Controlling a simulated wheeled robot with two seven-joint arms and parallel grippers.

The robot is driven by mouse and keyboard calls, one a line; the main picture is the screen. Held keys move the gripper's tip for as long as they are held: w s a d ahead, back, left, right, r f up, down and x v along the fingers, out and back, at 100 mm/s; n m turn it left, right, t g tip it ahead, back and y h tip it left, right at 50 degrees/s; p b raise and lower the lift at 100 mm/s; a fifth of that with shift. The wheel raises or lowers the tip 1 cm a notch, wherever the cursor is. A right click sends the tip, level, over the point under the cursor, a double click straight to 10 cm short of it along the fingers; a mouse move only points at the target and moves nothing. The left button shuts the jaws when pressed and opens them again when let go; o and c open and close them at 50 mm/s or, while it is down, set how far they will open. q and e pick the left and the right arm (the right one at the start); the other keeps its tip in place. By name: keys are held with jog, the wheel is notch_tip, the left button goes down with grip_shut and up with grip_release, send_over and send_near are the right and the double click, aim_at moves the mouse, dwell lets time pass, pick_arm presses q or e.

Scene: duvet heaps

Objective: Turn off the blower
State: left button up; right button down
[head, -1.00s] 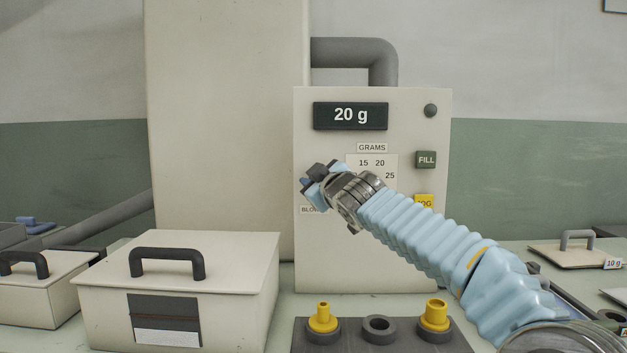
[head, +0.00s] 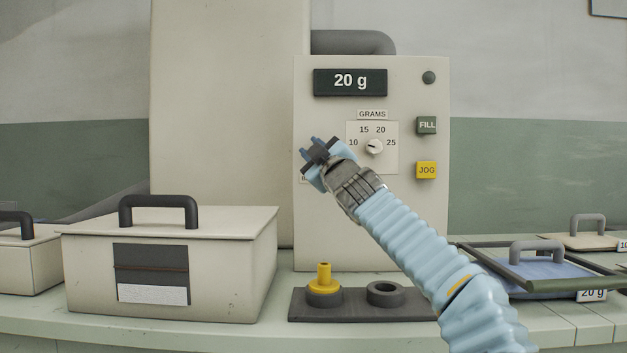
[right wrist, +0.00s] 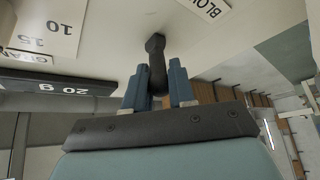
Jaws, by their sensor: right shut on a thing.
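The blower switch is a dark lever (right wrist: 155,62) standing out from the cream machine panel, beside a label reading "BLO" (right wrist: 212,6) whose rest is cut off. My right gripper (head: 318,152) is at the left side of the panel (head: 400,230). In the right wrist view its two blue fingers (right wrist: 158,85) are shut on the lever, one on each side. In the head view the gripper hides the lever and most of the label. My left gripper is not in view.
The panel has a "20 g" display (head: 350,82), a grams dial (head: 374,146), a FILL button (head: 427,125) and a yellow JOG button (head: 426,170). A lidded box (head: 90,270) stands left. A dark base (head: 350,308) with a yellow plug (head: 324,280) sits below my arm.

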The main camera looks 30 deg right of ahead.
jog(key=f+n+t+b, duration=0.1)
jog(key=b, duration=0.1)
jog(key=f+t+y+b, duration=0.1)
jog(key=b, duration=0.1)
jog(key=shift+w+d+n+t+b, duration=0.1)
jog(key=shift+n+t+b, duration=0.2)
jog(key=shift+n+b, duration=0.1)
jog(key=shift+n+t+y+b, duration=0.4)
jog(key=shift+n+t+b, duration=0.1)
jog(key=shift+n, duration=0.1)
jog(key=shift+n+t+y+b, duration=0.35)
jog(key=shift+n+t+y, duration=0.15)
jog(key=shift+n+y, duration=0.5)
jog(key=c, duration=1)
grip_release()
jog(key=shift+w, duration=0.1)
jog(key=shift+f, duration=0.15)
